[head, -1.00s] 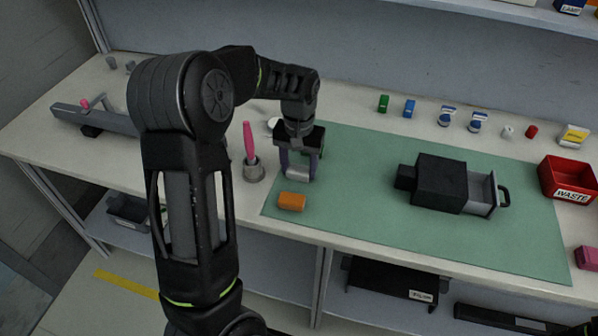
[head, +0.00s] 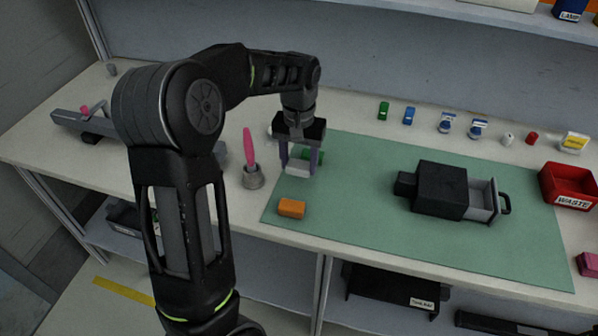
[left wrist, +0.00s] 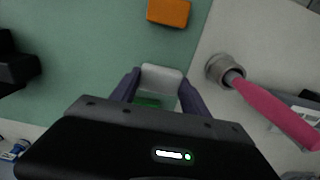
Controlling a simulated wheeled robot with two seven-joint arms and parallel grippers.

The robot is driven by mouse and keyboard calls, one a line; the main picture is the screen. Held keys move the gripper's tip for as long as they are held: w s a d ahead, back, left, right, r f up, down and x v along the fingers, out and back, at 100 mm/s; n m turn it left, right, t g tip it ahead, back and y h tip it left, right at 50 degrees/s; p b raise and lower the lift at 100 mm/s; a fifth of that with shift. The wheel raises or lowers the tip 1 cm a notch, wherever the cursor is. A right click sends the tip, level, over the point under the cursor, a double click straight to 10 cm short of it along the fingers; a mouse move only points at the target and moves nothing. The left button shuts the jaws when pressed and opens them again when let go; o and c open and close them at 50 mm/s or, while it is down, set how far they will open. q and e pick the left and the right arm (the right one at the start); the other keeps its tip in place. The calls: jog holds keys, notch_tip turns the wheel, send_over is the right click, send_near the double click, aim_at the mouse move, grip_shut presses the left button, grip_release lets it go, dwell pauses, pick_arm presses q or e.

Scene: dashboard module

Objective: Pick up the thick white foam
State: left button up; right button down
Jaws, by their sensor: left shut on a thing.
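The white foam block (head: 298,168) is between the fingertips of my left gripper (head: 302,160), over the left part of the green mat (head: 360,235). In the left wrist view the foam (left wrist: 161,78) sits between the two purple-grey fingers of the gripper (left wrist: 160,88), which is shut on it. A green block (head: 314,155) shows just behind the foam and partly behind a finger; it also shows in the left wrist view (left wrist: 147,103). I cannot tell the exact height of the foam over the mat. My right gripper is not in view.
An orange block (head: 291,208) lies in front of the foam. A black box with an open grey drawer (head: 442,190) and a red waste bin (head: 567,187) are to the right. The middle mat is clear.

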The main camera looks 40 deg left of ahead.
aim_at(299, 164)
pick_arm(q)
notch_tip(299, 164, up, 6)
jog(key=shift+f, duration=0.1)
dwell(0.6)
